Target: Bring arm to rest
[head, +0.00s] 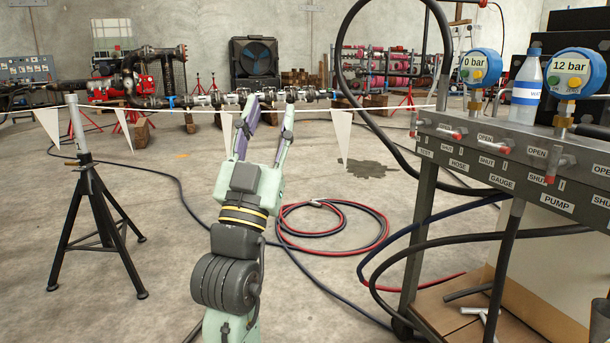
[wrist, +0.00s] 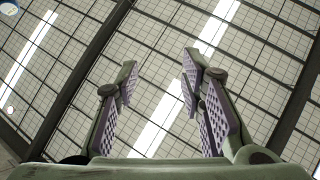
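My gripper (head: 269,112) is in the middle of the head view, raised and pointing up, with its fingers apart and nothing between them. In the wrist view my gripper (wrist: 155,95) shows two purple-padded fingers spread wide, with only the ceiling panels and light strips beyond. My arm rises from the bottom of the head view and touches nothing that I can see.
A panel cart (head: 480,150) with gauges reading 0 bar and 12 bar (head: 575,73) and a bottle (head: 526,88) stands at right. A black stand (head: 95,205) is at left. A pennant line (head: 343,130) crosses behind my gripper. Hoses (head: 330,228) lie on the floor.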

